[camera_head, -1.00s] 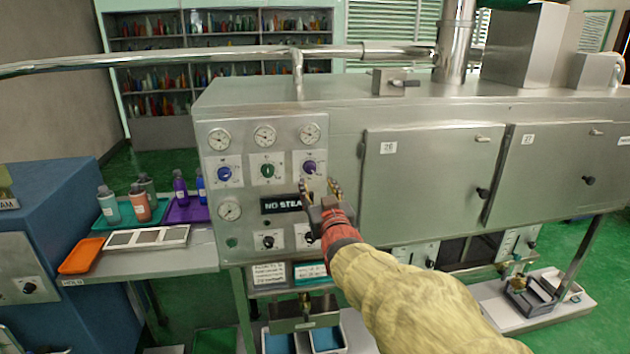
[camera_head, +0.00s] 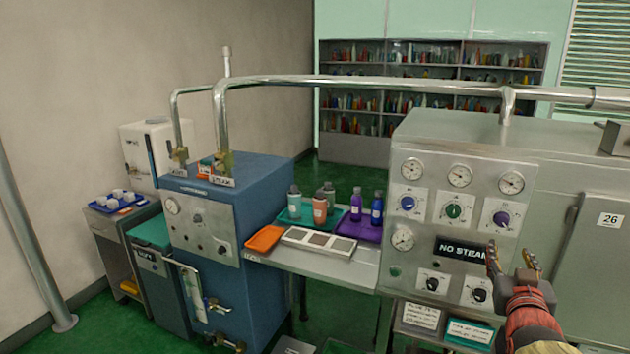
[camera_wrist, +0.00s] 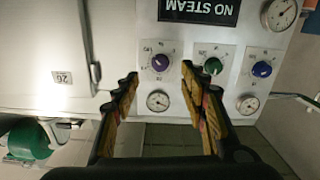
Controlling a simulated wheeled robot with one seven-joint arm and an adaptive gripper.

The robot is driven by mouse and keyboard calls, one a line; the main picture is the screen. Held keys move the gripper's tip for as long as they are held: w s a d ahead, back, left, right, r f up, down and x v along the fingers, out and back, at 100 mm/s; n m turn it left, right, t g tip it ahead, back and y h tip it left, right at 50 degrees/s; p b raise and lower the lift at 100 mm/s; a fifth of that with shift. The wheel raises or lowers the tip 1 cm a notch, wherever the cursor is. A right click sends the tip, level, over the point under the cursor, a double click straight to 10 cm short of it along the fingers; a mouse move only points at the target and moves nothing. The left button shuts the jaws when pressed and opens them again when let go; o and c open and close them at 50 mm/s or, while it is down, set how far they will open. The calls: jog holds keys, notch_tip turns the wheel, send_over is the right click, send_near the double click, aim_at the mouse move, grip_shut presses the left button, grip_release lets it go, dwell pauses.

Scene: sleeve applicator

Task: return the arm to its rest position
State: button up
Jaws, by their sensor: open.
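My gripper (camera_head: 514,262) is raised in front of the control panel of the steel machine (camera_head: 455,215), at the lower right of the head view. Its two fingers stand apart and nothing is between them. In the wrist view my gripper (camera_wrist: 160,88) is also open and empty, with the panel upside down behind it. A purple knob (camera_wrist: 160,62) and a gauge (camera_wrist: 158,101) show between the fingers. The "NO STEAM" display (camera_head: 466,250) is just left of the fingers in the head view. I cannot tell the exact gap to the panel.
A blue machine (camera_head: 225,220) stands left. Between the machines, a shelf (camera_head: 330,270) holds bottles on a teal tray (camera_head: 290,222) and a purple tray (camera_head: 345,230), plus an orange tray (camera_head: 264,238). A steel pipe (camera_head: 390,84) runs above. Green floor shows below.

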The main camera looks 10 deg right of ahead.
jog(key=s+a+f+g+y, duration=0.2)
jog(key=s+a+f+g, duration=0.15)
jog(key=f, duration=0.35)
jog(key=s+a+f+g+y, duration=0.25)
jog(key=s+a+f, duration=0.2)
jog(key=f, duration=0.35)
jog(key=s+a+r+n+g+y+p, duration=0.1)
jog(key=s+a+r+n+y, duration=0.1)
jog(key=s+a, duration=0.4)
jog(key=s+a+r+n+g+y+p, duration=0.1)
jog(key=s+a, duration=0.5)
jog(key=a, duration=1.1)
jog(key=shift+s+r+n+g+y, duration=0.2)
jog(key=shift+r+n+g+y, duration=0.4)
jog(key=shift+n+y, duration=0.4)
